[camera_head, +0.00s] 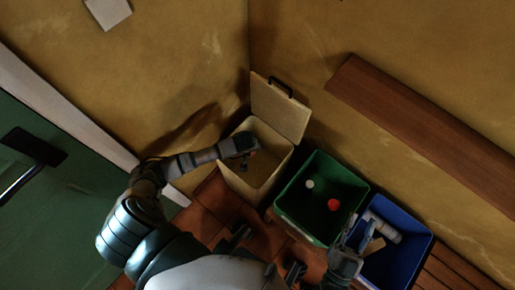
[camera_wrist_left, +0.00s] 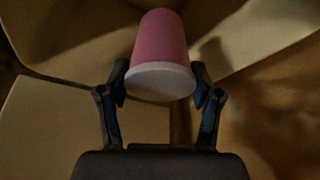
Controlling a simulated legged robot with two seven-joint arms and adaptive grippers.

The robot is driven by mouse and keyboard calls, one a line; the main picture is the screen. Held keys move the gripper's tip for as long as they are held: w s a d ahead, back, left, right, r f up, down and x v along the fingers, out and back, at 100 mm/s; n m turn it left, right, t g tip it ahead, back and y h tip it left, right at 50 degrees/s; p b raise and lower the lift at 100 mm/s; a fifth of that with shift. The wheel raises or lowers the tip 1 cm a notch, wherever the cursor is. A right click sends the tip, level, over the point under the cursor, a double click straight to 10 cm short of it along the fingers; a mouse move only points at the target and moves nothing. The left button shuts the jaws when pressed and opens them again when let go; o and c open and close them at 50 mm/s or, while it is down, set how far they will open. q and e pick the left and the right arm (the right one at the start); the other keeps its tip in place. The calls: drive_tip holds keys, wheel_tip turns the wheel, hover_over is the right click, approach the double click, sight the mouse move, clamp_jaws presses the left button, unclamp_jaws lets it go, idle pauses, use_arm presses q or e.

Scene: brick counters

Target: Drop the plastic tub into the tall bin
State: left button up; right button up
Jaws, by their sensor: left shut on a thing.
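The plastic tub (camera_wrist_left: 160,42) is pink with a pale rim and shows in the left wrist view. My left gripper (camera_wrist_left: 161,82) is shut on it, one finger on each side near the rim. In the head view my left gripper (camera_head: 245,160) is over the mouth of the tall bin (camera_head: 238,184), which is beige with its lid (camera_head: 280,108) raised against the wall. The tub is mostly hidden by the gripper there. My right gripper (camera_head: 356,236) is at the near edge of the blue bin, fingers apart, with nothing seen held.
A green bin (camera_head: 312,228) beside the tall bin holds a red item (camera_head: 333,204) and a white item (camera_head: 310,184). A blue bin (camera_head: 405,262) to its right holds pale items. A wooden ledge (camera_head: 430,135) runs along the right wall. A green door (camera_head: 55,190) is at left.

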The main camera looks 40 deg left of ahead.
use_arm(q)
drive_tip(key=shift+d+f, duration=0.1)
drive_tip(key=shift+f, duration=0.05)
drive_tip(key=shift+d, duration=0.15)
drive_tip(key=o, duration=0.9)
drive_tip(key=shift+a, duration=0.2)
